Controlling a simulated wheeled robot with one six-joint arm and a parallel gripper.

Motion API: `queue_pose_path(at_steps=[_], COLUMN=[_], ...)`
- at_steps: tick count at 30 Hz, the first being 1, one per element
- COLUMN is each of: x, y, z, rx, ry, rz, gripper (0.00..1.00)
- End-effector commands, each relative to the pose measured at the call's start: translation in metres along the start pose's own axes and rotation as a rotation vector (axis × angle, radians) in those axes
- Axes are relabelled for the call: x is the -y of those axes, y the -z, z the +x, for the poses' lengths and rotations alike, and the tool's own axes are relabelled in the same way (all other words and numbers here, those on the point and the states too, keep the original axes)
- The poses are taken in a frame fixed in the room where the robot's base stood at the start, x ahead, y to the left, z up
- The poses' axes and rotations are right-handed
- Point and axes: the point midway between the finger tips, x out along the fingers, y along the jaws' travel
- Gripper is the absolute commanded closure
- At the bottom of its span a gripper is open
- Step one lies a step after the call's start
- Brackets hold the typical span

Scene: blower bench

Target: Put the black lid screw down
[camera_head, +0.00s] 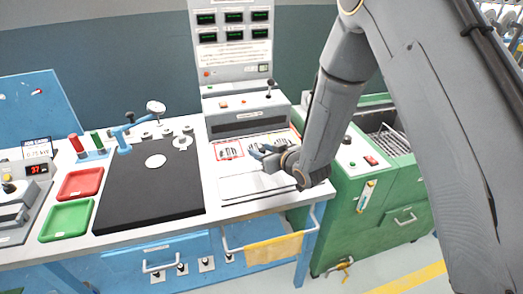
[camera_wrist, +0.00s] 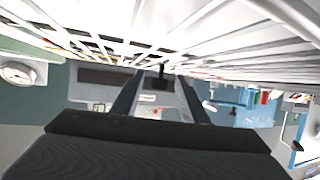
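My gripper (camera_head: 262,153) is low over the right part of the bench, above a white surface with dark slots. In the wrist view its two dark fingers (camera_wrist: 161,75) stand apart with a gap between them, and neither visibly touches anything. A small black piece on a thin stem shows in the gap; I cannot tell whether it is the black lid screw or a lever on the panel behind. I cannot make out the black lid screw for sure in the head view. The white slotted surface (camera_wrist: 230,45) fills the top of the wrist view, very close.
A black mat (camera_head: 150,198) with a white disc lies left of my gripper. Red (camera_head: 80,183) and green (camera_head: 67,221) trays are further left. A grey console (camera_head: 245,113) with a lever stands behind. A green machine (camera_head: 375,190) with a wire basket is at the right.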

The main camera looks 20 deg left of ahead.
Motion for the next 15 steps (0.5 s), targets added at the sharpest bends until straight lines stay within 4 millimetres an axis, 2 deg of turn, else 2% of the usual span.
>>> queue_pose_path(at_steps=[8, 15], x=[-0.0005, -0.0005], y=[0.0001, 0.0001], z=[0.0033, 0.0031], rx=[0.000, 0.000], ry=[-0.001, -0.001], rz=[0.001, 0.001], gripper=[0.60, 0.99])
